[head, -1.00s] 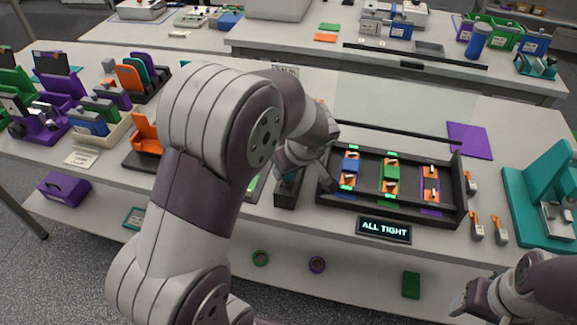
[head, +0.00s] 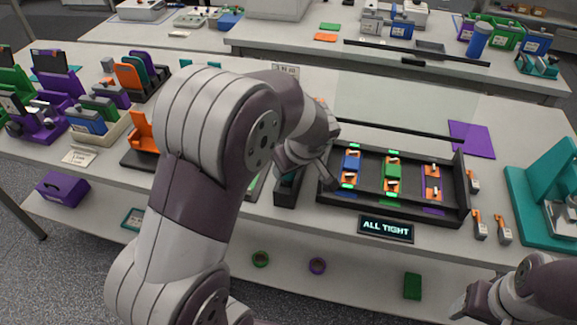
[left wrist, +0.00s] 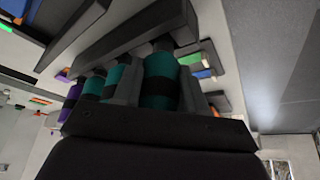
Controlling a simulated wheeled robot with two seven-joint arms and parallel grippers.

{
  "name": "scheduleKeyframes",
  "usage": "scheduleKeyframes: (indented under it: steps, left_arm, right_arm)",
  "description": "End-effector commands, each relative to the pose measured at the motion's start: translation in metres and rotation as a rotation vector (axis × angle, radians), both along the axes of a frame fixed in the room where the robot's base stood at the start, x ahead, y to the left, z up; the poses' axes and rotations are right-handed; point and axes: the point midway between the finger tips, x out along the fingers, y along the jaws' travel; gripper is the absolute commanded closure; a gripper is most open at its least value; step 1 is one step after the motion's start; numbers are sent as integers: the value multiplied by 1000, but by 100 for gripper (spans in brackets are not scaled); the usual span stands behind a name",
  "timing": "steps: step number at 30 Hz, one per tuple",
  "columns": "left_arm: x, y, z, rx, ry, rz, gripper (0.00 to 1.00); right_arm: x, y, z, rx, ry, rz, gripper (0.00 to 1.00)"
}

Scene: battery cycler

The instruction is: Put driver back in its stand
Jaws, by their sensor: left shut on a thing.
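The driver (left wrist: 160,82) has a teal handle with black bands. In the left wrist view it is between the fingers of my left gripper (left wrist: 163,95), which is shut on it. Its upper end meets the dark stand (left wrist: 120,38); I cannot tell how deep it sits there. Other teal and purple handles (left wrist: 92,86) line up beside it along the stand. In the head view my left gripper (head: 318,172) is over the dark stand (head: 288,196), and my arm hides much of it. My right gripper (head: 470,301) is at the lower right, its jaw opening unclear.
Right of the stand is a black tray (head: 330,199) with blue, green and orange modules. A sign in front reads "ALL TIGHT" (head: 386,229). Purple and green fixtures fill the left.

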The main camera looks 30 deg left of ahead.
Motion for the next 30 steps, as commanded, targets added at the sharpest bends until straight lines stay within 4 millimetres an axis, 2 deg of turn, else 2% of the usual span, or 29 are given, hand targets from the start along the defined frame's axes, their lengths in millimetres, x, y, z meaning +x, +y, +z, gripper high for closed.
scheduleKeyframes:
  steps: [16, 17, 19, 20, 27, 30]
  left_arm:
    - [0, 0, -3, 0, -2, 0, 100]
    - [0, 0, -3, 0, -2, 0, 56]
    - [0, 0, -3, 0, -2, 0, 33]
    - [0, 0, -3, -1, -1, 0, 29]
    - [0, 0, -3, 0, 0, 0, 29]
    - [-1, -2, 3, 1, -3, 0, 29]
  right_arm:
    - [0, 0, -6, 0, 0, 0, 36]
    - [0, 0, -6, 0, 0, 0, 36]
    - [0, 0, -6, 0, 0, 0, 36]
    - [0, 0, -6, 0, 0, 0, 36]
    - [0, 0, -6, 0, 0, 0, 36]
    - [0, 0, -6, 0, 0, 0, 36]
